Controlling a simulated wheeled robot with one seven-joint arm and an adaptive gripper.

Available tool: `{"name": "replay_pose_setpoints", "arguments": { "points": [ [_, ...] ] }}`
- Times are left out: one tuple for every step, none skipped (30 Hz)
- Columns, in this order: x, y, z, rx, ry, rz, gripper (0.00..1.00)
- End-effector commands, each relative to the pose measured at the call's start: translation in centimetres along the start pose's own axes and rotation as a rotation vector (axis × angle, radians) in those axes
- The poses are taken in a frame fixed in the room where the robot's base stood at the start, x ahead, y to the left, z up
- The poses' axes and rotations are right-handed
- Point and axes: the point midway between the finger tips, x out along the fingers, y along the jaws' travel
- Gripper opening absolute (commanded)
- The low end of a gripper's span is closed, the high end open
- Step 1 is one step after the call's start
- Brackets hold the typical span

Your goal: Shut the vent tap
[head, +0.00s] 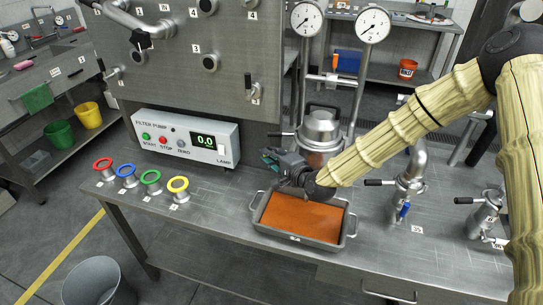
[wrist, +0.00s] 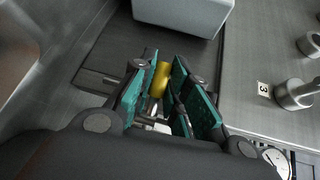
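My gripper (head: 268,156) is over the bench, just above the far edge of the tray and left of the metal vessel (head: 321,128). In the wrist view my gripper (wrist: 163,70) has its two teal-padded fingers apart, with a small yellow piece (wrist: 160,80) between them. It looks like a tap handle, but I cannot tell whether the fingers touch it. The head view does not show this yellow piece; my gripper may hide it. No label marks any tap as the vent tap. A blue-handled tap (head: 404,211) and black-handled valves (head: 378,182) stand at the right.
A grey tray (head: 347,228) with an orange fill lies under my gripper. The pump control box (head: 187,138) and ring-topped posts (head: 178,186) stand to the left. Two gauges (head: 373,24) rise behind. The bench front left of the tray is clear.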

Motion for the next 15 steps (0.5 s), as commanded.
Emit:
{"name": "replay_pose_setpoints", "arguments": {
  "points": [
    [-0.04, 0.12, -0.05, 0.001, 0.001, 0.002, 0.28],
    [-0.04, 0.11, -0.05, 0.000, 0.001, 0.001, 0.33],
    [-0.03, 0.09, -0.04, 0.000, 0.001, 0.001, 0.37],
    [-0.03, 0.08, -0.04, 0.000, 0.001, 0.001, 0.37],
    [-0.02, 0.06, -0.03, 0.000, 0.001, 0.001, 0.37],
    [-0.01, 0.05, -0.03, 0.000, 0.001, 0.000, 0.37],
    [0.00, 0.04, -0.01, 0.000, 0.000, 0.000, 0.37],
    [0.02, 0.03, 0.02, 0.000, 0.000, 0.000, 0.37],
    [0.04, 0.02, 0.03, 0.000, -0.001, 0.000, 0.37],
    [0.04, 0.01, 0.04, 0.000, -0.001, 0.000, 0.37],
    [0.01, 0.01, 0.01, 0.000, 0.000, 0.000, 0.37],
    [-0.06, 0.00, -0.02, 0.000, 0.000, 0.000, 0.37],
    [-0.14, 0.00, -0.04, 0.000, 0.001, 0.000, 0.37],
    [-0.26, -0.01, -0.06, 0.000, 0.001, 0.000, 0.37],
    [-0.51, -0.02, -0.08, 0.000, 0.001, 0.000, 0.37]
  ]
}}
